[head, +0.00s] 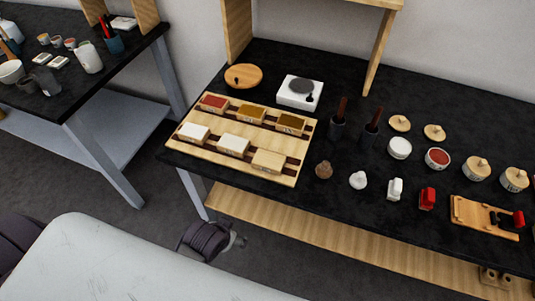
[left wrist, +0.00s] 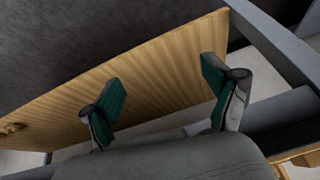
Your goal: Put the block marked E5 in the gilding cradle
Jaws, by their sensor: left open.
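Several blocks stand in two rows on a slotted wooden board (head: 190,150) at the bench's left end. The back row has a red-topped block (head: 213,103) and two brown-topped ones (head: 252,111) (head: 290,122). The front row has two white-topped blocks (head: 195,132) (head: 233,143) and a plain wood one (head: 268,161). Their marks are too small to read, so I cannot tell which is E5. A low wooden holder (head: 466,212) with dark parts at right may be the gilding cradle. My left gripper (left wrist: 160,88) is open and empty; the head view shows it (head: 238,241) below the bench's front edge.
A wooden lower shelf (head: 300,236) runs under the bench. Another bench (head: 60,105) stands at left.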

